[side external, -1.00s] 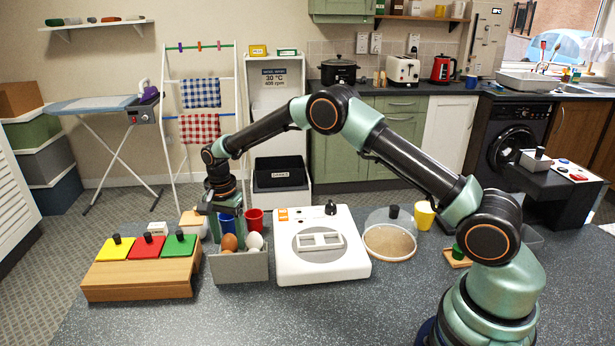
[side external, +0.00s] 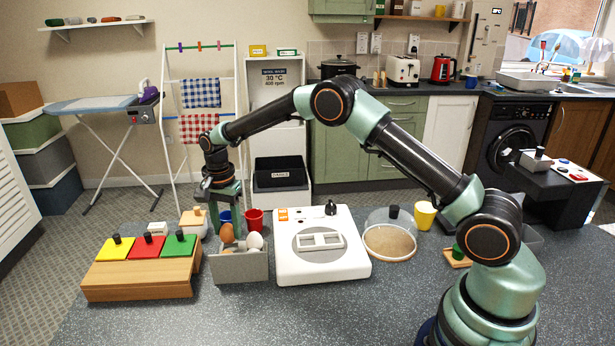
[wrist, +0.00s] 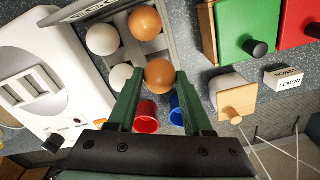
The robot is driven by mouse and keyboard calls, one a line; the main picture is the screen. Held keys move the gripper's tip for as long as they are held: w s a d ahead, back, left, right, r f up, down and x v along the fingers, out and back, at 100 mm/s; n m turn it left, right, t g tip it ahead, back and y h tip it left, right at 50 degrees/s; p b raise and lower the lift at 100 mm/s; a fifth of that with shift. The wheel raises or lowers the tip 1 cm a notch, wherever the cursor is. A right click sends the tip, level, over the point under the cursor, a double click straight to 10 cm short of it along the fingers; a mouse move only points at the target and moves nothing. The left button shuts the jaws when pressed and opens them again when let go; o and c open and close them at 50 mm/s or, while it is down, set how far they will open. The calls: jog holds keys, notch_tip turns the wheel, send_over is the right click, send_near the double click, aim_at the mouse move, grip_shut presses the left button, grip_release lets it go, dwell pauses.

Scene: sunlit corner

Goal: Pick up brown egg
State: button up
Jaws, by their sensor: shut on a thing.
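My gripper (wrist: 158,82) is shut on a brown egg (wrist: 159,73), one finger on each side of it. In the side view my gripper (side external: 227,228) points down over the grey egg box (side external: 240,270), and the held egg (side external: 227,233) shows between its fingers, raised near the rim. A second brown egg (wrist: 145,23) sits in another compartment of the box, with two white eggs (wrist: 102,39) (wrist: 121,76) beside it in the wrist view. One white egg (side external: 254,241) also shows in the side view.
A wooden block with yellow, red and green lids (side external: 145,275) stands left of the box. A white appliance (side external: 320,262) stands close on its right. Blue (side external: 225,216) and red (side external: 254,220) cups are behind. The front countertop is clear.

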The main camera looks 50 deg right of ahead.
notch_tip(320, 180, up, 16)
jog(key=r, duration=0.1)
jog(key=s+d+f, duration=0.1)
jog(key=s+d, duration=0.7)
jog(key=s, duration=0.3)
jog(key=s+d+f, duration=0.6)
jog(key=s+f, duration=0.3)
jog(key=shift+d, duration=0.15)
jog(key=shift+f, duration=0.15)
dwell(0.6)
jog(key=shift+f, duration=0.45)
jog(key=shift+f, duration=2.4)
dwell(1.5)
